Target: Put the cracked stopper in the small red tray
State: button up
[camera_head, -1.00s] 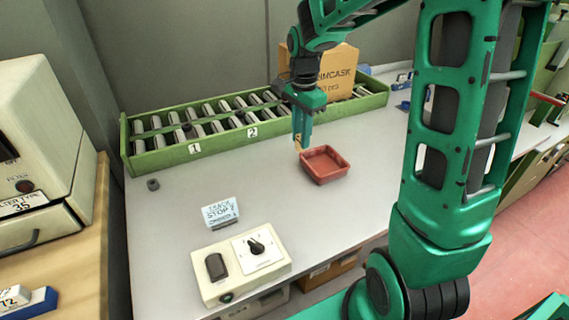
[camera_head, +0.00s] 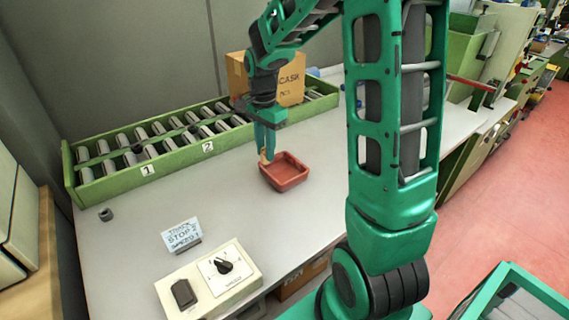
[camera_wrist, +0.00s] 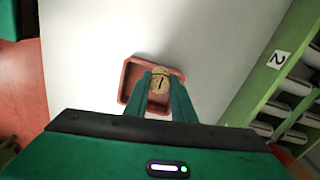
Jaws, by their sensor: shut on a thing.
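My gripper (camera_head: 265,146) is shut on a tan cork stopper (camera_head: 264,157) and points down. In the wrist view the stopper (camera_wrist: 160,73) shows between the fingertips (camera_wrist: 160,85), with a dark slit on its end. The small red tray (camera_head: 291,180) stands on the grey bench. In the head view the stopper is at the tray's left back edge; in the wrist view it overlaps the tray (camera_wrist: 129,91). I cannot tell its exact height above the tray. The tray's inside looks empty where it shows.
A small dark cylinder (camera_head: 106,214), a sign card (camera_head: 181,235) and a switch box (camera_head: 210,281) stand on the bench. The bench between them is clear.

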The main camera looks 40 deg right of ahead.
jog(key=d+f, duration=0.1)
jog(key=d, duration=0.1)
jog(key=d+f, duration=0.1)
jog(key=d, duration=0.1)
jog(key=d+f, duration=0.1)
jog(key=d, duration=0.1)
jog(key=shift+s+f, duration=0.2)
jog(key=shift+f, duration=2.1)
jog(key=shift+f, duration=0.1)
jog(key=o, duration=1)
